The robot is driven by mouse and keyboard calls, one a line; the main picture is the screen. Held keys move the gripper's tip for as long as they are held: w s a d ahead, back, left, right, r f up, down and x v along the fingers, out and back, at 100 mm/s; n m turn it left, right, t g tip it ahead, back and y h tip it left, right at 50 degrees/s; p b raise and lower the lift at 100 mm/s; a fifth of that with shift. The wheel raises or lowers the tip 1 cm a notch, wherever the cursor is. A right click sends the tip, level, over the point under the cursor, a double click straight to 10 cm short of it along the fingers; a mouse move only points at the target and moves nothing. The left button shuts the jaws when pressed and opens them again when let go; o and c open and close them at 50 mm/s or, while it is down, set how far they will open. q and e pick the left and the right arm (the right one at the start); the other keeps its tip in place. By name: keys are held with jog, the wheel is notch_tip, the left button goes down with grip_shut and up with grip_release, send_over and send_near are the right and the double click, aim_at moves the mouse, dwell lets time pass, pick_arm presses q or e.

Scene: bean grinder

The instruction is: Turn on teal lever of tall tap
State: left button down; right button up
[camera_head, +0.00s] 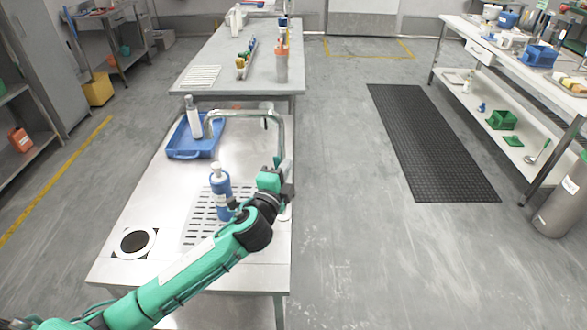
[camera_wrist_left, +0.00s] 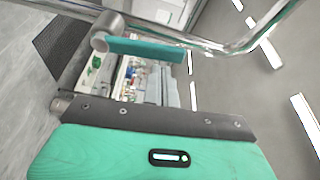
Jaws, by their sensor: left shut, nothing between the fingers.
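The tall tap (camera_head: 282,140) is a bent silver pipe at the right edge of the steel table, its spout arching left. In the left wrist view its pipe (camera_wrist_left: 215,45) crosses the top. The teal lever (camera_wrist_left: 155,49) sticks out to the right from a silver cylinder (camera_wrist_left: 105,32) there. In the head view I cannot pick the lever out beside my teal gripper. My left gripper (camera_head: 280,174) is shut and empty, close to the tap's lower upright; whether it touches is unclear. My right gripper is out of view.
A blue bottle (camera_head: 221,186) stands on the drain grille left of my gripper. A blue tray (camera_head: 180,152) with a white bottle (camera_head: 193,117) lies behind. A round hole (camera_head: 137,242) is at the table's front left. Open floor with a black mat (camera_head: 430,140) lies right.

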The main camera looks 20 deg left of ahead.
pick_arm(q)
jog(key=shift+a+f, duration=0.1)
jog(key=shift+a, duration=0.1)
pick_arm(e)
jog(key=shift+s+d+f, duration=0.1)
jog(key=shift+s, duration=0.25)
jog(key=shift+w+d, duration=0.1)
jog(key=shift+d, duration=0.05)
